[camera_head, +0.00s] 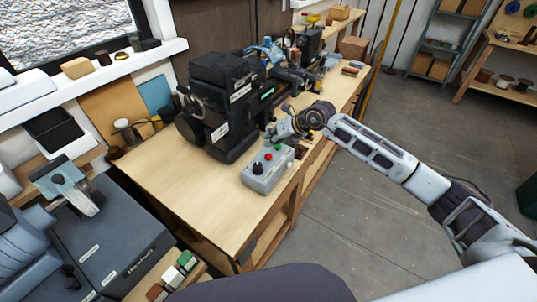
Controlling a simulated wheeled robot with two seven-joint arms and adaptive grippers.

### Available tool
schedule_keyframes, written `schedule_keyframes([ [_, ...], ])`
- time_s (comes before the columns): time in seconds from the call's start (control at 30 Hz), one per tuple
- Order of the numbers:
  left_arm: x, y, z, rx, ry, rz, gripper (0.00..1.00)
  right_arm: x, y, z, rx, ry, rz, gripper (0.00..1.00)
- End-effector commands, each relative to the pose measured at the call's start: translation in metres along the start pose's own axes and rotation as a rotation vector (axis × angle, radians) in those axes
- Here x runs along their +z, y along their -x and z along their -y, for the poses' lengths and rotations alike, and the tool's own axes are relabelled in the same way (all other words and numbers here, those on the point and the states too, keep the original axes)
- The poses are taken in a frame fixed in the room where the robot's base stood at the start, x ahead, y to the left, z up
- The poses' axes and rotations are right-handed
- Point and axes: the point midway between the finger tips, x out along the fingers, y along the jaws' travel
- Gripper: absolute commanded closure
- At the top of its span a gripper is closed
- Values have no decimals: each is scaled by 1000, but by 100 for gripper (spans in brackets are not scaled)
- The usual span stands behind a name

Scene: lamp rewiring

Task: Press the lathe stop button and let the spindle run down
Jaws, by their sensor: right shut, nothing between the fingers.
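The black lathe (220,105) stands on the wooden bench, with its bed running toward the far end. A grey control box (266,172) sits on the bench in front of it. The box carries a red button (268,156), a black knob (257,168) and a green button (278,147). My right gripper (272,137) is shut and empty, just beyond and above the far end of the box. It looks close to the green button, but I cannot tell whether it touches. Whether the spindle turns cannot be told. My left gripper is not clearly visible.
The wooden bench top (185,185) is clear left of the control box. A grey cabinet (115,240) stands at the lower left, with small coloured blocks (185,260) beside it. Shelves (445,45) stand at the back right. The floor (350,215) right of the bench is open.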

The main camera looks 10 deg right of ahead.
Motion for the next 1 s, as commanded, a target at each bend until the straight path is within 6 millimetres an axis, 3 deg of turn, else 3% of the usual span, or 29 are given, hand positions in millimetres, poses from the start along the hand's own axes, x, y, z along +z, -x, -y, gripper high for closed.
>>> schedule_keyframes([
  [0.3,-1,10,0,0,0,0,52,9,12,-9,-1,0,0,100],
  [1.0,-1,10,0,0,0,0,52,9,12,-9,-1,0,0,100],
])
